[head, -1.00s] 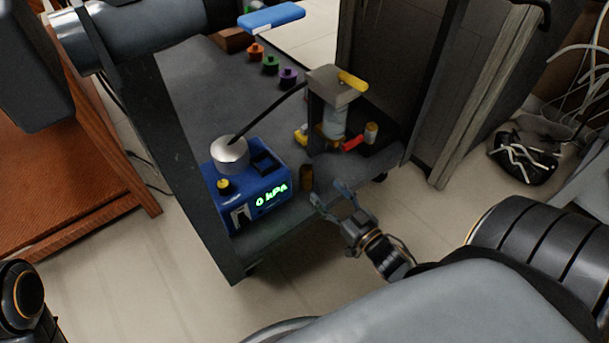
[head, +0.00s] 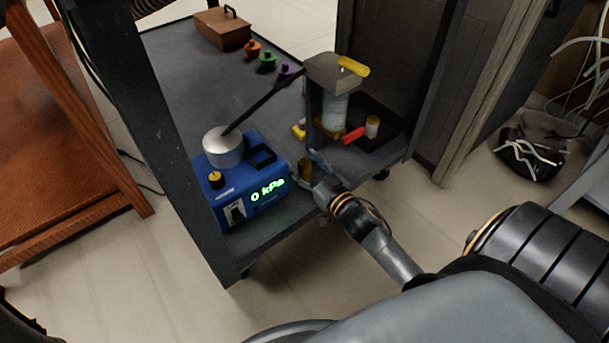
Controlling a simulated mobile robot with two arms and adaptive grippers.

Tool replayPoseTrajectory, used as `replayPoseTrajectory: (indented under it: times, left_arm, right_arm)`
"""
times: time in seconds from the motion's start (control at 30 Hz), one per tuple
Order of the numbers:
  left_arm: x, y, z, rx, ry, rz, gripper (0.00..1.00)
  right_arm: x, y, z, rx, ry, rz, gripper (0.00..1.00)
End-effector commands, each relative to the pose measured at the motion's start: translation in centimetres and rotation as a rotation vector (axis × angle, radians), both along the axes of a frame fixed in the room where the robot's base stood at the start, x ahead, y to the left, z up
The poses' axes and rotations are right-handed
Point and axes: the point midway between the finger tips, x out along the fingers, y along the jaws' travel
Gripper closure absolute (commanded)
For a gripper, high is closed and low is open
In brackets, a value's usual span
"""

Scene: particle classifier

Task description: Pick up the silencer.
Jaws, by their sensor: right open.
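A small brown-bronze cylinder (head: 305,167), which looks like the silencer, stands upright near the front edge of the cart's dark top. My right gripper (head: 306,171) reaches in from the lower right. Its jaws are open, with the fingertips at either side of the cylinder and partly covering it. I cannot tell whether they touch it. My left gripper is not in view.
A blue pressure unit (head: 226,191) reading 0 kPa stands close to the left. A clear column device (head: 334,112) with coloured fittings stands just behind. Coloured knobs (head: 268,60) and a brown box (head: 222,30) lie farther back.

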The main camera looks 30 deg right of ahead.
Motion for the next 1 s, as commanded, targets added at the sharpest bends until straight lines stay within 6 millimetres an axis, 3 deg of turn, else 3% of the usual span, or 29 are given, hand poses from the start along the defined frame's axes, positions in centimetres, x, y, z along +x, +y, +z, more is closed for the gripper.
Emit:
replayPoseTrajectory:
  times: [0.17,0.47,0.93,1.0]
  left_arm:
    - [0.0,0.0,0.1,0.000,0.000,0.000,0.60]
    - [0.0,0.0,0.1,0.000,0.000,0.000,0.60]
    - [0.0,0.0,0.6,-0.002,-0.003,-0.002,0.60]
    - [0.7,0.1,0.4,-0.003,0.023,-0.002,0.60]
  right_arm:
    - [0.0,0.0,0.1,0.000,0.000,0.000,0.40]
    - [0.0,0.0,0.0,0.000,0.000,0.000,0.99]
    - [0.0,0.0,0.8,-0.001,-0.001,0.001,1.00]
    - [0.0,0.0,1.3,-0.001,-0.001,0.001,1.00]
